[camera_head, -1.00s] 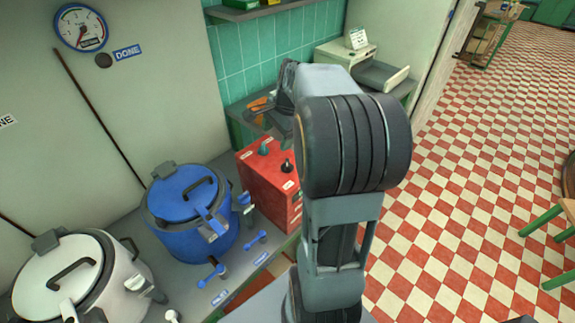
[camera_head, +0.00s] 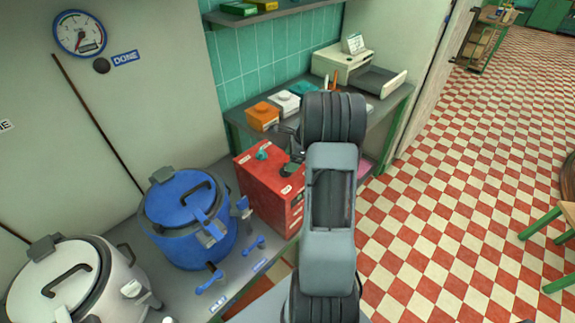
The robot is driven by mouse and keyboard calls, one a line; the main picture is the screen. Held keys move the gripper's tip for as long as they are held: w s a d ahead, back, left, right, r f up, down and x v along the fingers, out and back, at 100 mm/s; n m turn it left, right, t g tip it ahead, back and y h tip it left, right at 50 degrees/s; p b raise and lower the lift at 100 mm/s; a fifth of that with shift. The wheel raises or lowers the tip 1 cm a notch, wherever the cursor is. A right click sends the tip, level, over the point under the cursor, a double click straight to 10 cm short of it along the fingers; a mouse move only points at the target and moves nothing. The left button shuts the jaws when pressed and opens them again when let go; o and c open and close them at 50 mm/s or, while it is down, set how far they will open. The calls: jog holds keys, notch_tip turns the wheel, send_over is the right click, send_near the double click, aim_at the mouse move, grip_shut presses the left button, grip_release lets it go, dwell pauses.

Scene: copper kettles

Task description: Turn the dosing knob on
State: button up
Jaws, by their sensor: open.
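The red box (camera_head: 262,185) stands on the counter to the right of the blue kettle. A teal knob (camera_head: 262,153) is on its top, toward the back left. A dark shape at the box's right top is partly my gripper (camera_head: 294,161); the black knob there is hard to tell apart from it. My gripper is open, small in view and partly hidden by my arm. It is low over the right part of the box's top, right of the teal knob. I cannot tell whether it touches a knob, or which knob doses.
The blue kettle (camera_head: 190,212) and white kettle (camera_head: 75,280) stand left of the box, with blue levers (camera_head: 210,282) in front. Orange (camera_head: 262,116) and white (camera_head: 284,102) boxes sit on the bench behind. A gauge (camera_head: 80,33) hangs on the wall. The checkered floor at right is open.

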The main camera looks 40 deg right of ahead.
jog(key=shift+x, duration=2.05)
jog(key=shift+c, duration=0.2)
jog(key=c, duration=0.9)
